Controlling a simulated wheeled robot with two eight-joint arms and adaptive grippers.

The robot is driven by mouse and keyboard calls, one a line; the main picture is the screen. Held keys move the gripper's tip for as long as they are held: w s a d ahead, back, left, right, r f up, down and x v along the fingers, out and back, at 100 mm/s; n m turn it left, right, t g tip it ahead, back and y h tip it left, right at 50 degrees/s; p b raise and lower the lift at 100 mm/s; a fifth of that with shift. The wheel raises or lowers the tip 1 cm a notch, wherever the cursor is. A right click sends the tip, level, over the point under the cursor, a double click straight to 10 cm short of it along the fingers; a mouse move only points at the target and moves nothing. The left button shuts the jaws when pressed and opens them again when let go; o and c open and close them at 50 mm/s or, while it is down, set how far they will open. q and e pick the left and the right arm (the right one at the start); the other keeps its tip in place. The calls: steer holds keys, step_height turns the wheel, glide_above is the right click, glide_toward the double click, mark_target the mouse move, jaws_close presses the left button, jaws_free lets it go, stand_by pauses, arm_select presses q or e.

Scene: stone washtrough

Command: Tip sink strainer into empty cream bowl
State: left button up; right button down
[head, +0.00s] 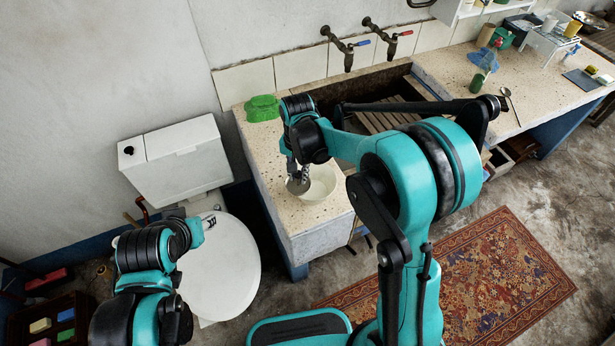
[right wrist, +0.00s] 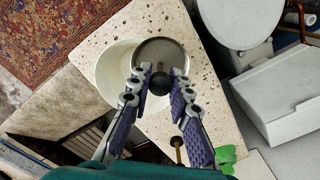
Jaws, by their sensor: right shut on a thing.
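The sink strainer (right wrist: 158,52), a round grey metal disc with a dark knob, is held in my right gripper (right wrist: 160,80), whose fingers close around the knob. In the head view the strainer (head: 297,187) is tilted and sits at the left side of the cream bowl (head: 325,186). In the right wrist view the strainer overlaps the right part of the bowl (right wrist: 112,68); I cannot tell whether they touch. The visible bowl interior looks empty. My left gripper (head: 215,222) shows small above the toilet lid; its finger state is unclear.
The bowl stands on the speckled stone counter (head: 262,160). A green cloth (head: 262,108) lies near the back left. The trough (head: 390,85) is behind my right arm. A toilet (head: 222,265) stands left of the counter.

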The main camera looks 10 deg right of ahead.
steer(key=shift+w+d+r+y, duration=0.15)
steer(key=shift+d+y, duration=0.45)
steer(key=shift+y, duration=0.2)
steer(key=shift+w+d+y+b, duration=0.15)
steer(key=shift+d+y+b, duration=0.45)
steer(key=shift+y, duration=0.3)
steer(key=shift+d+r+y, duration=0.1)
steer(key=shift+d+y, duration=0.05)
steer(key=shift+y, duration=0.15)
